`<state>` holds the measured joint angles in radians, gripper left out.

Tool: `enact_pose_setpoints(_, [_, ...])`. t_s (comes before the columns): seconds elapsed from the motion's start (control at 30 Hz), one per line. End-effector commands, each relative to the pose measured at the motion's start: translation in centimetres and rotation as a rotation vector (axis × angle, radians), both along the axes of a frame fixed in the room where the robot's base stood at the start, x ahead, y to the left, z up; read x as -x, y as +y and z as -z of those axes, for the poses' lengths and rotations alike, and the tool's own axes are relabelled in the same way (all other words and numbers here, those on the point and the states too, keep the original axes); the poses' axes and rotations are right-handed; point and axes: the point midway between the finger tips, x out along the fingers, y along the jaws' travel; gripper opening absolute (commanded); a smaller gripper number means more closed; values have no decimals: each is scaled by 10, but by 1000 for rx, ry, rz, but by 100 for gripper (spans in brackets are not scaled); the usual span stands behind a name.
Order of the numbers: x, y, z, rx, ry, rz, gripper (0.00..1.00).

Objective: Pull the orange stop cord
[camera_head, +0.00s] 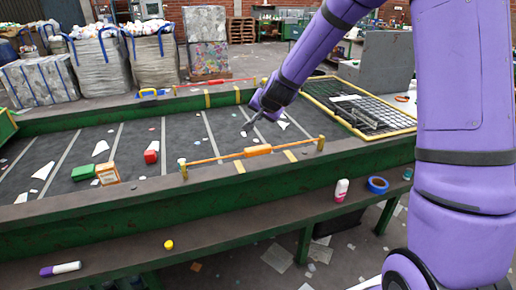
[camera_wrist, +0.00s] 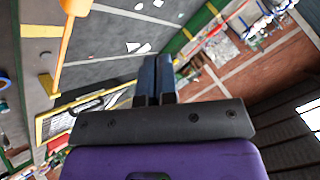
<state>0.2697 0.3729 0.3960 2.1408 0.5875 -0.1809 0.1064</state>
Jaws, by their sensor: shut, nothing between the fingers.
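The orange stop cord (camera_head: 220,157) runs along the near side of the belt between two yellow posts, with a thicker orange handle (camera_head: 258,150) at its middle. In the wrist view the cord (camera_wrist: 65,42) crosses the upper left, and part of the handle (camera_wrist: 76,6) is cut off by the top edge. My gripper (camera_head: 249,126) hangs over the belt, beyond the cord and above it, apart from the handle. In the wrist view my gripper (camera_wrist: 157,60) has its dark fingers together with nothing between them. No part of it touches the cord.
The belt (camera_head: 130,133) carries scraps, a green block (camera_head: 83,172), an orange box (camera_head: 107,174) and a red item (camera_head: 151,156). A red cord (camera_head: 218,82) runs along the far side. A yellow-framed grid (camera_head: 345,97) lies at right. The near ledge holds tape (camera_head: 378,185) and a bottle (camera_head: 341,190).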

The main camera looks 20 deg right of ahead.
Motion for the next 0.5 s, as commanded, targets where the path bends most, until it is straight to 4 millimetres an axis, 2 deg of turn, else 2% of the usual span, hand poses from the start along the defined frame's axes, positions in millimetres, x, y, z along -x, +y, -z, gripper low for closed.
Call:
enact_pose_setpoints(0.23, [0,-1,13,1,3,1,0])
enact_pose_setpoints(0.5, [0,-1,47,0,4,1,0])
